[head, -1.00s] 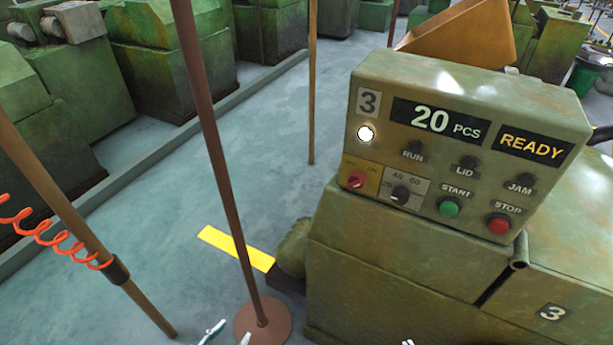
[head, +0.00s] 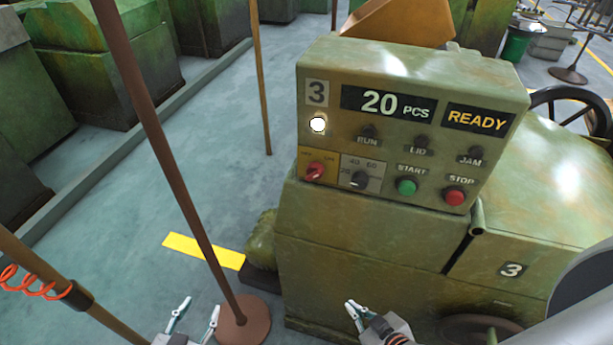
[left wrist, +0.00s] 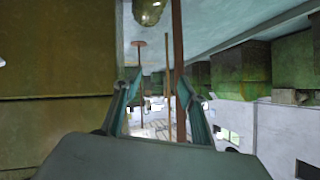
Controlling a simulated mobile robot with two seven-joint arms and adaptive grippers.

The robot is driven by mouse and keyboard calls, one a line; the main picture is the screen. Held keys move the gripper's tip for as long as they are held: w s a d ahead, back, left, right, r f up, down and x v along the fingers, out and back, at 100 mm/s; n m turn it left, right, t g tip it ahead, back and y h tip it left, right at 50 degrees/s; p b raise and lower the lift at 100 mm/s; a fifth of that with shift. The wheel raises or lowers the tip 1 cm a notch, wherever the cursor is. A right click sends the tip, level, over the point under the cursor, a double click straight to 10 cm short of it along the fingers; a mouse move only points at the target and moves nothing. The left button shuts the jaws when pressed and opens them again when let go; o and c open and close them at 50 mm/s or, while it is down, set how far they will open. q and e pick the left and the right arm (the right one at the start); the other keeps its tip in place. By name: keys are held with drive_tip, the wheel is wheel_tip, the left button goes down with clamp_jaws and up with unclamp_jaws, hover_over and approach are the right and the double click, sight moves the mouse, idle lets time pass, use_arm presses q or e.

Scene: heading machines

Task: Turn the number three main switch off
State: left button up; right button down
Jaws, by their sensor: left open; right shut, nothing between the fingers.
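The number three main switch (head: 315,171) is a red rotary knob on a yellow plate at the lower left of machine 3's green panel (head: 412,75). Its handle looks slanted; I cannot tell for sure which mark it points to. My left gripper (head: 199,305) is open and empty, low in the head view, left of the machine and well below the switch. In the left wrist view its two fingers (left wrist: 159,82) stand apart with nothing between them. My right gripper (head: 352,304) is shut and empty, in front of the machine's lower body, below the panel.
Beside the switch are a black dial (head: 360,180), a green START button (head: 407,187) and a red STOP button (head: 454,196). A brown post on a round base (head: 243,320) stands near my left gripper. An orange coiled hose (head: 35,284) hangs at the left.

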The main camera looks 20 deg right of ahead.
use_arm(q)
drive_tip(key=w+d+r+m+h, duration=0.2)
drive_tip(key=w+d+r+m, duration=0.2)
drive_tip(key=w+d+r, duration=0.35)
drive_tip(key=m+g+h, duration=0.2)
drive_tip(key=m+h, duration=0.4)
drive_tip(key=m, duration=1.3)
approach(311, 177)
drive_tip(key=x, duration=0.4)
drive_tip(key=shift+s+d+r, duration=0.1)
drive_tip(key=shift+d, duration=0.05)
drive_tip(key=shift+w+d+f+m+y, duration=0.1)
drive_tip(key=shift+w+d+f+m, duration=0.1)
drive_tip(key=shift+w+d+m, duration=0.7)
drive_tip(key=shift+w+d+f+m+y, duration=0.1)
drive_tip(key=shift+w+d+f+m, duration=0.2)
drive_tip(key=shift+m, duration=1.15)
drive_tip(key=shift+w+d+f+m+y, duration=0.15)
drive_tip(key=shift+w+d+m, duration=0.45)
drive_tip(key=shift+m, duration=0.55)
drive_tip(key=shift+s+d, duration=0.1)
drive_tip(key=shift+s, duration=0.05)
drive_tip(key=shift+c, duration=0.4)
